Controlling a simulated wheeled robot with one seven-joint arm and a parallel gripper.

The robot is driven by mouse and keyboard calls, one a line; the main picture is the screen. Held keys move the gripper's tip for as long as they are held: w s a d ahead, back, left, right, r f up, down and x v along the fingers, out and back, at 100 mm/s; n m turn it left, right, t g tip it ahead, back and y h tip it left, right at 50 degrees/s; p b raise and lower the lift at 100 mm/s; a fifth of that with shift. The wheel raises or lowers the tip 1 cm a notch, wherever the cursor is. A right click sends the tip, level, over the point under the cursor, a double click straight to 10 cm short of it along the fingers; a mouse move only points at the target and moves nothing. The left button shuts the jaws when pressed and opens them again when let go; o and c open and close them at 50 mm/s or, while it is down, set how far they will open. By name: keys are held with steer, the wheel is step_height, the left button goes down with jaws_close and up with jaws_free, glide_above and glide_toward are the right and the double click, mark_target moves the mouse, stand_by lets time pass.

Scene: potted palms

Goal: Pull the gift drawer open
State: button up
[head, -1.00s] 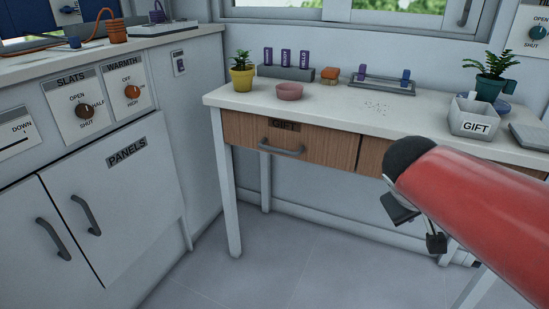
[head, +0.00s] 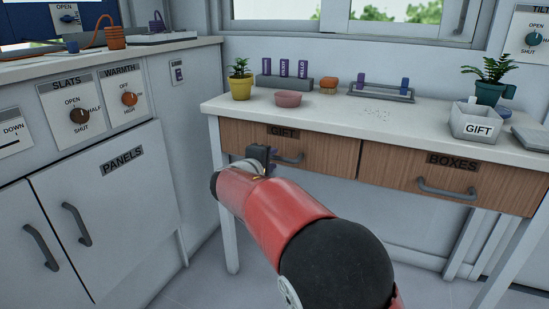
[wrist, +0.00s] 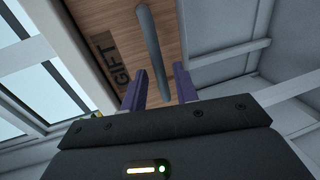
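The gift drawer (head: 335,152) has a brown wood front with a dark GIFT label (head: 283,132) and sits flush under the white tabletop. Its grey bar handle (head: 290,159) is partly hidden behind my gripper (head: 262,158) in the head view. In the wrist view the drawer front (wrist: 190,40) and its handle (wrist: 152,45) lie ahead. My gripper's two purple fingers (wrist: 158,80) are apart, with the lower part of the handle showing between them. I cannot tell whether the fingertips reach around it or touch it.
The BOXES drawer (head: 490,187) is shut to the right. On the tabletop (head: 350,122) stand a yellow potted plant (head: 241,85), a pink bowl (head: 288,99) and a GIFT bin (head: 477,125). The PANELS cabinet (head: 120,195) stands at the left.

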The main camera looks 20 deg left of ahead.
steer(key=shift+x, duration=1.4)
jaws_close()
